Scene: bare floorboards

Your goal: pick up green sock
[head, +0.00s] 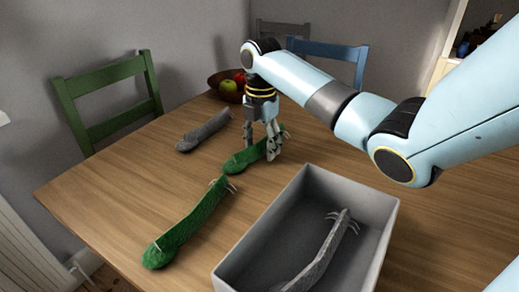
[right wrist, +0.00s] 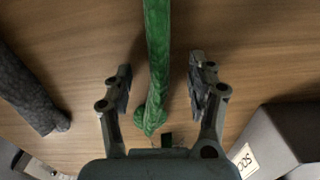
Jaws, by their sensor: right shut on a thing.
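A green sock (head: 240,160) lies on the wooden table with my right gripper (head: 262,143) over it, fingers pointing down. In the right wrist view this green sock (right wrist: 157,60) runs between the two fingers of the gripper (right wrist: 162,85). The gripper is shut on the sock, though its exact contact points are hard to make out. The sock still appears low, at the tabletop. A second green sock (head: 188,228) lies nearer on the table, its end close to the first. My left gripper is not in view.
A grey box (head: 238,262) stands at the front, with a grey sock (head: 322,258) inside. Another grey sock (head: 204,130) lies left of the gripper. A fruit bowl (head: 217,83) stands behind. Green (head: 108,98) and blue (head: 328,52) chairs stand around the table.

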